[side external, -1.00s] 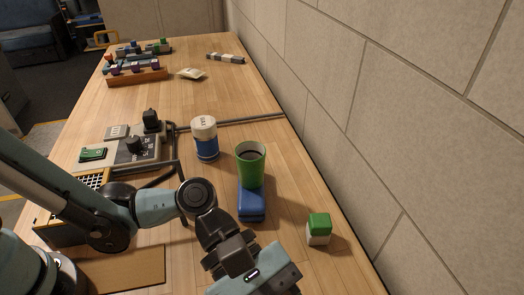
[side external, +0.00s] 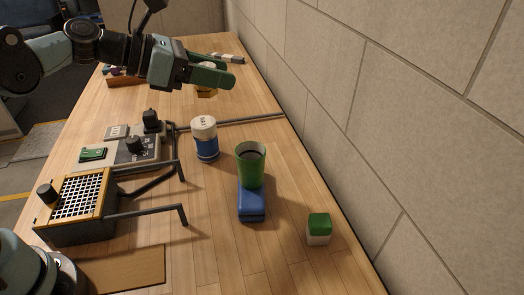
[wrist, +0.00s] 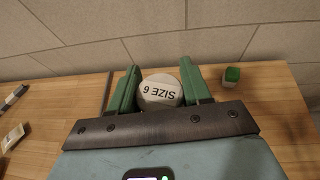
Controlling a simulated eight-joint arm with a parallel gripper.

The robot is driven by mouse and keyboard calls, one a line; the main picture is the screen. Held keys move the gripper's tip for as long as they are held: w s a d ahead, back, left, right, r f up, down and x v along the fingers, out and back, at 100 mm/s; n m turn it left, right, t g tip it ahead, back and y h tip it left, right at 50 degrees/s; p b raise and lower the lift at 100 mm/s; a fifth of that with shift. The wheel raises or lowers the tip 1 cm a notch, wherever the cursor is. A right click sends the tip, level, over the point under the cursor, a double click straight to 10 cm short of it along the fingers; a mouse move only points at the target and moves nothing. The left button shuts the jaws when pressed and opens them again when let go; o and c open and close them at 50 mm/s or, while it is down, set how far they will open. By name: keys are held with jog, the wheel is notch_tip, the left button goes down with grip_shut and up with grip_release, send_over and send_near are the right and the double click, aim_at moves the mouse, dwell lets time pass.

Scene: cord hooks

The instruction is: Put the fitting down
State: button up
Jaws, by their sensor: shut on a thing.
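My gripper (side external: 215,76) is at the upper middle of the side view, above the far part of the table. Its green fingers are shut on the fitting. In the wrist view the fitting (wrist: 160,91) shows a pale round face marked "SIZE 6", with a finger on each side.
A white-and-blue jar (side external: 205,140), a green cup (side external: 250,165), a blue case (side external: 252,204) and a green-and-white block (side external: 319,229) stand nearer. A grille-topped box (side external: 83,196) with dark bars is at left. A pale packet (wrist: 13,137) lies left in the wrist view. The wall borders the table.

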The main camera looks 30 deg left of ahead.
jog(key=a+r+n+t+y, duration=0.2)
jog(key=a+r+n+y, duration=0.2)
jog(key=a, duration=0.7)
jog(key=shift+s+a+t, duration=0.3)
jog(key=shift+s+a, duration=0.1)
jog(key=shift+s, duration=0.05)
jog(key=w+a+f+n+y, duration=0.2)
jog(key=w+a+f, duration=0.4)
jog(key=w+f, duration=0.3)
jog(key=shift+w+a+f+n+t+y, duration=0.25)
jog(key=shift+w+a+f, duration=0.6)
jog(key=shift+f, duration=2.3)
jog(key=shift+w+a+f+n+y, duration=0.5)
jog(key=shift+w+f, duration=0.55)
jog(key=shift+f, duration=2.1)
jog(key=shift+w+a+f+n+t+y, duration=0.25)
jog(key=shift+w+a+f, duration=0.7)
jog(key=shift+f, duration=2.2)
jog(key=shift+f, duration=0.6)
jog(key=o, duration=1.2)
jog(key=shift+c, duration=0.2)
